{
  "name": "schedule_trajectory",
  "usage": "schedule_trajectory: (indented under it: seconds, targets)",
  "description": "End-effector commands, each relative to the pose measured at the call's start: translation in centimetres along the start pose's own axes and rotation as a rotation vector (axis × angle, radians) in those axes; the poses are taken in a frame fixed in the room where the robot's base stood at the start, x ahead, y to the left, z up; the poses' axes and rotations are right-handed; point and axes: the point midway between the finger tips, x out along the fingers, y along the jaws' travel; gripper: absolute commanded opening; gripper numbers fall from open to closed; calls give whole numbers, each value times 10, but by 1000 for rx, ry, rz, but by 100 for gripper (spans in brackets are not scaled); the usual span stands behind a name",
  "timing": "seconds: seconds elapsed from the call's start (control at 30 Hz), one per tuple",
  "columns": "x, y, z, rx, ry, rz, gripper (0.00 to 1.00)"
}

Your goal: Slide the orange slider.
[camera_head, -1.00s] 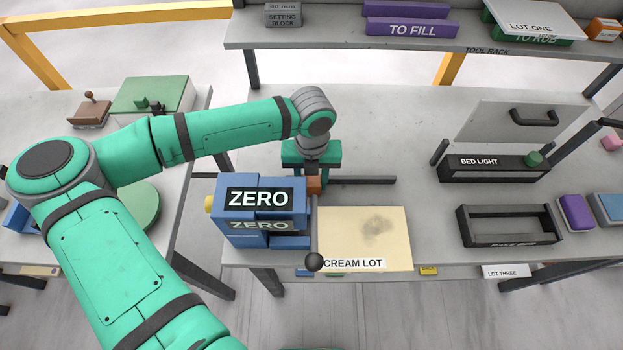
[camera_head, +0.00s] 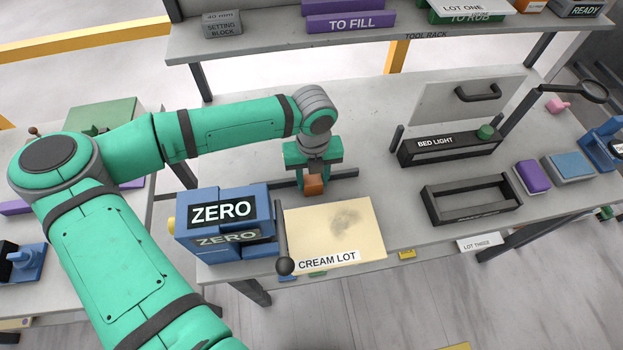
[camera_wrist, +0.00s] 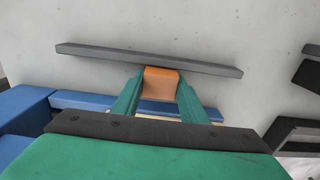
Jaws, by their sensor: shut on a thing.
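The orange slider (camera_head: 313,186) is a small block at the dark rail (camera_head: 345,172) on the grey slab, behind the cream board. My gripper (camera_head: 313,176) reaches down over it from behind and is shut on it. In the wrist view the orange slider (camera_wrist: 161,81) sits between both green fingertips (camera_wrist: 160,92), close against the long dark rail (camera_wrist: 210,67). The slider stands clear to the right of the blue ZERO block. The fingers hide its sides.
The blue ZERO block (camera_head: 222,211) stands left of the slider. The BED LIGHT unit (camera_head: 450,145) and an open dark frame (camera_head: 470,200) stand right.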

Motion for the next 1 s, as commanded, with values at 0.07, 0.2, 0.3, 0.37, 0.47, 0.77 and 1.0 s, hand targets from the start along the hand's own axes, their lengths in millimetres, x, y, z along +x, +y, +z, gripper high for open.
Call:
schedule_trajectory:
  seconds: [0.07, 0.2, 0.3, 0.37, 0.47, 0.77, 1.0]
  targets:
    - [-1, 1, 1, -2, -1, -2, 0]
    - [-1, 1, 1, -2, -2, -2, 41]
    - [-1, 1, 1, -2, -1, -1, 58]
    - [0, 1, 1, -2, -1, -1, 58]
    - [0, 1, 0, -2, -1, -1, 58]
    - [-17, 1, 1, 0, -4, 1, 58]
    - [-62, 1, 1, 0, -5, 1, 58]
